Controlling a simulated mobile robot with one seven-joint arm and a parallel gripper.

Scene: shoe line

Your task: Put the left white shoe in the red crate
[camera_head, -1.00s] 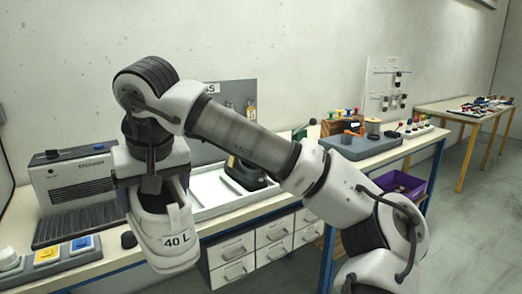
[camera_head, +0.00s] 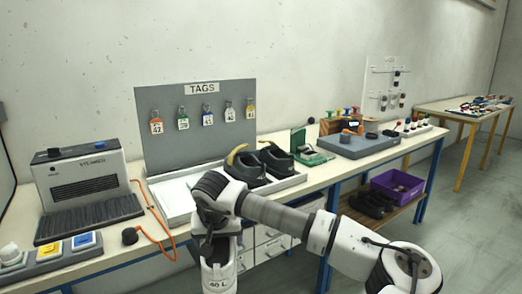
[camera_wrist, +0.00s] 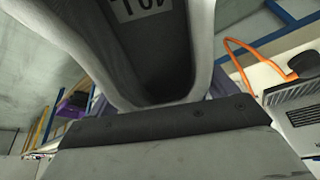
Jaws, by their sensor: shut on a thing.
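My gripper (camera_head: 216,254) is shut on the left white shoe (camera_head: 219,276), which is marked "40 L". The shoe hangs below my gripper in front of the bench, at the bottom of the head view, its lower part cut off by the picture edge. In the wrist view the shoe's open collar (camera_wrist: 203,50) fills the upper middle, with the label inside it, and my dark gripper pad (camera_wrist: 165,122) lies against it. No red crate shows in either view.
The bench holds a steamer (camera_head: 85,185), an orange cord (camera_head: 155,228), a white tray (camera_head: 172,200) with dark shoes (camera_head: 262,165), a tag board (camera_head: 160,150) and a grey block (camera_head: 362,146). A purple crate (camera_head: 398,184) sits on the lower shelf beside dark shoes (camera_head: 372,203).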

